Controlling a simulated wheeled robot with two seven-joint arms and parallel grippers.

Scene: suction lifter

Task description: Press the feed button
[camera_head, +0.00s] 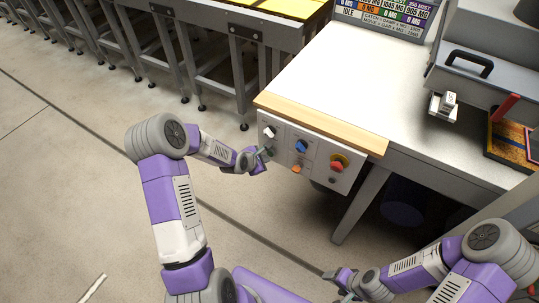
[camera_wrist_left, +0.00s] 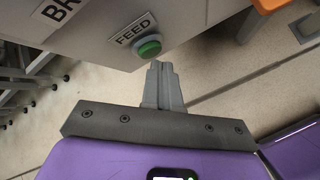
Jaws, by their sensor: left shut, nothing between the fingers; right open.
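The feed button (camera_wrist_left: 149,47) is a round green button in a grey collar, beside a label reading FEED, on the front panel (camera_head: 318,143) of the workbench. In the head view my left gripper (camera_head: 268,150) is at the panel's left end, where the green button cannot be made out. In the left wrist view the left gripper (camera_wrist_left: 160,66) is shut and empty, its tips just below and right of the button. I cannot tell whether they touch it. My right gripper (camera_head: 340,278) is open and empty, low over the floor, away from the panel.
The panel also holds a black and white switch (camera_head: 270,131), a blue knob (camera_head: 301,146), an orange button (camera_head: 296,169) and a red emergency knob (camera_head: 338,161) on yellow. A wooden edge (camera_head: 320,121) overhangs it. The bench top (camera_head: 358,75) is mostly clear.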

